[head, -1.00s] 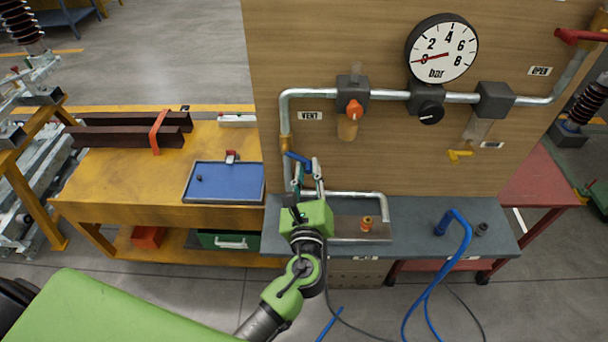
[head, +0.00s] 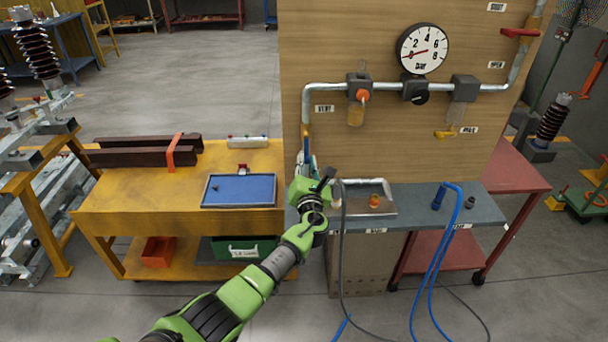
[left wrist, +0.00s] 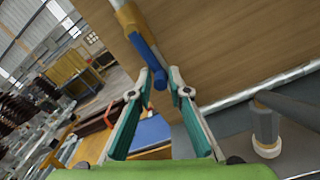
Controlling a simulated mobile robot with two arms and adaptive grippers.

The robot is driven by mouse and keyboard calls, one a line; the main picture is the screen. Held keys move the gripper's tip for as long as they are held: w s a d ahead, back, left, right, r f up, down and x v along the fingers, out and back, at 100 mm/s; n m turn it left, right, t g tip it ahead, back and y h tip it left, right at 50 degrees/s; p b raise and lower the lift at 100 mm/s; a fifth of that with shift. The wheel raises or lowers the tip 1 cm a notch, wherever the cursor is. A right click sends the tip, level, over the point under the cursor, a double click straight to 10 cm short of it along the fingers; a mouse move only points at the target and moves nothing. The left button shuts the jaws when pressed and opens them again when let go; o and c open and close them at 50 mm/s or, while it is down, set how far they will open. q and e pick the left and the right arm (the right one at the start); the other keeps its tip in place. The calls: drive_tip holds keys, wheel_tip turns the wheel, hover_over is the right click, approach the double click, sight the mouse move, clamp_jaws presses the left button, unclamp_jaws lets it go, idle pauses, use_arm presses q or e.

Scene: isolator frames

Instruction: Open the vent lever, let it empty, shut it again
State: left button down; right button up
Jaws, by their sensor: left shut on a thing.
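The blue vent lever (head: 306,146) sits on the brass valve of the pipe at the panel's left edge, below the VENT label (head: 324,108). It hangs down roughly in line with the pipe in the head view. In the left wrist view the lever (left wrist: 148,58) runs from the brass valve (left wrist: 130,18) down between my fingertips. My left gripper (head: 310,166) is shut on its lower end; its green-padded fingers show in the left wrist view (left wrist: 160,92). The gauge (head: 422,49) has its red needle near 0. My right gripper is out of view.
The wooden panel (head: 400,150) stands close behind my left gripper. A yellow bench (head: 120,195) with a blue mat (head: 240,190) is at left. A grey shelf (head: 415,205) holds a metal tray and a blue hose (head: 436,245). Other valves and a red handle are at right.

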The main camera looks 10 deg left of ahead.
use_arm(q)
drive_tip(key=shift+w+d+r+m+p, duration=0.15)
drive_tip(key=shift+r+m+p, duration=0.15)
drive_tip(key=shift+r+m, duration=0.35)
drive_tip(key=shift+f+m, duration=0.15)
drive_tip(key=shift+m, duration=0.1)
drive_tip(key=c, duration=2)
unclamp_jaws()
drive_tip(key=shift+c, duration=0.2)
drive_tip(key=shift+f, duration=0.3)
drive_tip(key=shift+s+f, duration=0.15)
drive_tip(key=shift+s, duration=0.1)
drive_tip(key=v, duration=1.1)
drive_tip(key=shift+s, duration=0.25)
drive_tip(key=shift+d, duration=0.1)
